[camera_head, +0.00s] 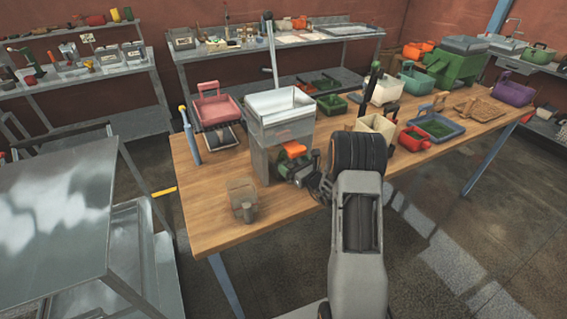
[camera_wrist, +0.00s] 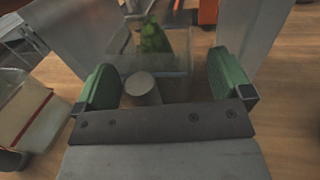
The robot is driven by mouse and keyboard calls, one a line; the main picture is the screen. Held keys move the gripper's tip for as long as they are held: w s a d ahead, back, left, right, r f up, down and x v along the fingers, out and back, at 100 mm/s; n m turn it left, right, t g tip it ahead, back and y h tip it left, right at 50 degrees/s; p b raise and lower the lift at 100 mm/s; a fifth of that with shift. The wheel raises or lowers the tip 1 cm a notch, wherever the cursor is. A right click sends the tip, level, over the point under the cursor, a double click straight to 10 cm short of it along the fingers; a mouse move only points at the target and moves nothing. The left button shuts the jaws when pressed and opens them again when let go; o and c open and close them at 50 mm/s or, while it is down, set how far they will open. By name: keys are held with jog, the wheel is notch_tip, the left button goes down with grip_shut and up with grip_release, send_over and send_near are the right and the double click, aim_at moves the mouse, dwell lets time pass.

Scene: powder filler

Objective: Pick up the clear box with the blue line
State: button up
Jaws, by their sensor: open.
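My gripper (camera_wrist: 163,84) is open, its two green-padded fingers spread in the wrist view. In the head view, my gripper (camera_head: 306,168) is low beside the tall grey powder filler (camera_head: 262,148), partly hidden by my arm. A small see-through brownish box (camera_head: 242,200) stands on the table left of it; no line colour shows there.
Another clear box with a red line (camera_wrist: 32,122) is close at the left in the wrist view. Baskets and bins, including a blue basket (camera_head: 436,128), crowd the table's right side. The wooden table's front left (camera_head: 205,225) is clear.

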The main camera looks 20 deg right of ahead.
jog(key=shift+c, duration=0.4)
jog(key=c, duration=1.1)
jog(key=shift+o, duration=0.2)
jog(key=shift+r, duration=0.15)
